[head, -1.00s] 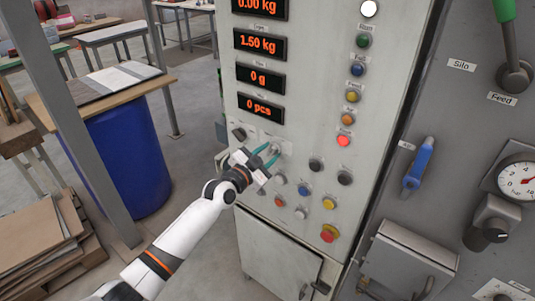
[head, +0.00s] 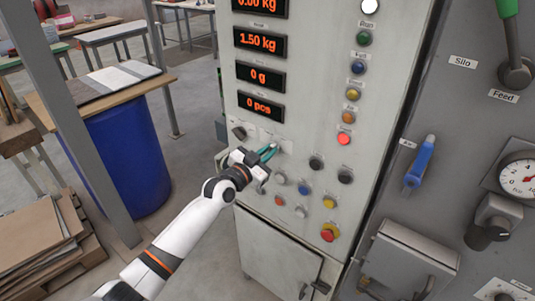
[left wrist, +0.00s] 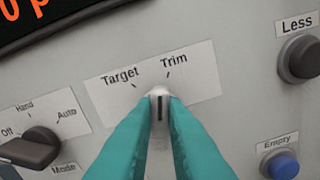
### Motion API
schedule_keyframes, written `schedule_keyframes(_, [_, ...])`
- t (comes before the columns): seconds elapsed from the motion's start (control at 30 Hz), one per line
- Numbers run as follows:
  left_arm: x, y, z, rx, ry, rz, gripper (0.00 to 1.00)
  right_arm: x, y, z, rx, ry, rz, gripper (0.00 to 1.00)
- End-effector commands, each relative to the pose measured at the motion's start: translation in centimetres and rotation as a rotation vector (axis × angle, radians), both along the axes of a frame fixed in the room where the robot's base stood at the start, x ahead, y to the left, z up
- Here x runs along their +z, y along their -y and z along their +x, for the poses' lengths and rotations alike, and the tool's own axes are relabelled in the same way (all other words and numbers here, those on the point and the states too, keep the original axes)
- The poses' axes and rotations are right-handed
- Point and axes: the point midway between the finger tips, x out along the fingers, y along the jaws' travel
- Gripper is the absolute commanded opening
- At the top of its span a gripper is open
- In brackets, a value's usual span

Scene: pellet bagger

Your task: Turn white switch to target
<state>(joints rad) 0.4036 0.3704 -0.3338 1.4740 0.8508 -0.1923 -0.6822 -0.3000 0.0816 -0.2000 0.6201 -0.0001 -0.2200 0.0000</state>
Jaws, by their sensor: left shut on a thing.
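The white switch (left wrist: 160,93) sits on the grey panel below a white label (left wrist: 200,75) reading Target on the left and Trim on the right. A dark line on its knob stands about upright in the left wrist view, with its upper end nearer the Trim mark than the Target mark. My left gripper (head: 269,151) is shut on the switch. Its teal fingers (left wrist: 160,110) lie on both sides of the knob and hide its flanks. My right gripper is in neither view.
A black Hand/Off/Auto selector (left wrist: 32,147) is left of the switch. A dark Less button (left wrist: 300,60) and a blue Empty button (left wrist: 282,165) are to the right. Displays (head: 261,106) are above, and a cabinet door (head: 275,255) is below.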

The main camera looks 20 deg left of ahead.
Motion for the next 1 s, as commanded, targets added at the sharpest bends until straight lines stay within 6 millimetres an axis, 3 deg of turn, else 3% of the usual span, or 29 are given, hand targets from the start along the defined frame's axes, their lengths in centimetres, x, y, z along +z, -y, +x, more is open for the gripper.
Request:
schedule_keyframes(0.6, [-0.1, -0.3, 0.1, 0.0, -0.195, -0.534, 0.0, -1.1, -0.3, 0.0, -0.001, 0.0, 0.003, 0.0])
schedule_keyframes(1.0, [-0.1, -0.4, 0.1, 0.001, -0.273, -0.745, 0.0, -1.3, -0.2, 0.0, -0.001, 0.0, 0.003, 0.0])
